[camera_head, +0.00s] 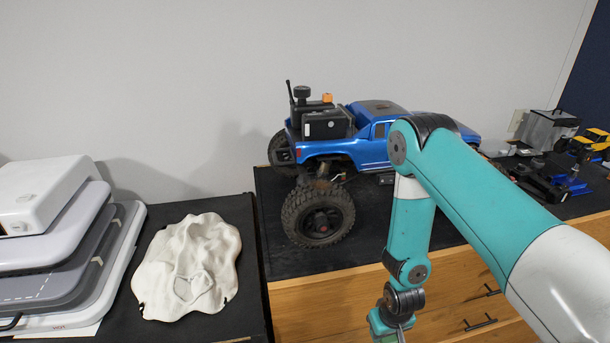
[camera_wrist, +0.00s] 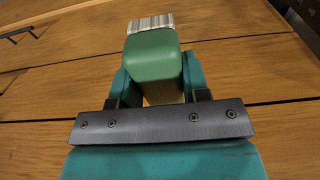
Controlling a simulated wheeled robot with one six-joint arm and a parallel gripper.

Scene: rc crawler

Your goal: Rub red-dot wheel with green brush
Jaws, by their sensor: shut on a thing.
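The blue crawler truck (camera_head: 375,145) stands on the dark bench top in the head view. Its large near wheel (camera_head: 318,212) faces me at the bench's left part, and another wheel (camera_head: 280,150) shows behind it. My arm hides the truck's right part.
Wooden drawers (camera_head: 345,308) with dark handles front the bench. Small parts and a yellow model (camera_head: 592,140) sit at the right. The bench top (camera_head: 280,265) is bare around the near wheel.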

